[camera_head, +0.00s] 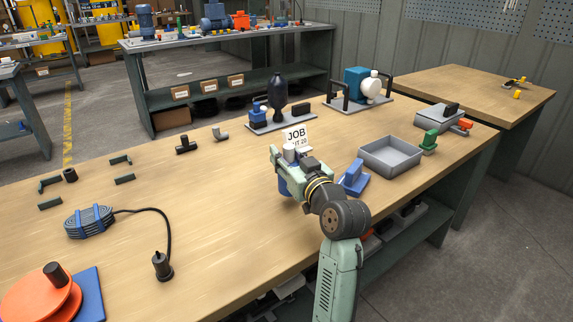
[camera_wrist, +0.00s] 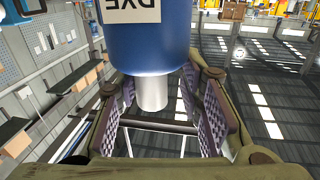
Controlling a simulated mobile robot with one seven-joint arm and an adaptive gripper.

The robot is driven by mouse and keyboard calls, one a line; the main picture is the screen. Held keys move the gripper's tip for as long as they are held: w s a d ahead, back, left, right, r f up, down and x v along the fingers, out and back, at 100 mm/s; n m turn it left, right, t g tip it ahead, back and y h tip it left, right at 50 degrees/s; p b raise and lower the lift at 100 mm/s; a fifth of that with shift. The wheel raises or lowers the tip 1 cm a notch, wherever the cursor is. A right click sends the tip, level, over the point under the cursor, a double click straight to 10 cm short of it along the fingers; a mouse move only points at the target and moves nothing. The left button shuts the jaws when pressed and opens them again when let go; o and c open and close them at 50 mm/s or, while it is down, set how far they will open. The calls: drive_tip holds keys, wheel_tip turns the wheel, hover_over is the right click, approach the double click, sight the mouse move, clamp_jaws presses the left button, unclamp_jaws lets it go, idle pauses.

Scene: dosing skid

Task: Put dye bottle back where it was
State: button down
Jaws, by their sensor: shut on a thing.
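The dye bottle is blue with a pale cap and a white label reading DYE. It fills the upper middle of the wrist view (camera_wrist: 150,45), its label upside down in that picture. In the head view its blue body (camera_head: 283,187) shows partly behind my gripper (camera_head: 289,160). My gripper is shut on the bottle; in the wrist view the pale cap reaches down between the patterned finger pads (camera_wrist: 165,110). I cannot tell whether the bottle's base touches the workbench (camera_head: 225,200).
A JOB card (camera_head: 295,136) stands just behind my gripper. A pump unit with a black vessel (camera_head: 277,95) is behind. The bench to the left has free room before the coiled cable (camera_head: 89,221).

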drive_tip(key=shift+f+p, duration=0.3)
drive_tip(key=shift+f, duration=1.4)
drive_tip(key=shift+f, duration=0.2)
drive_tip(key=c, duration=1.1)
unclamp_jaws()
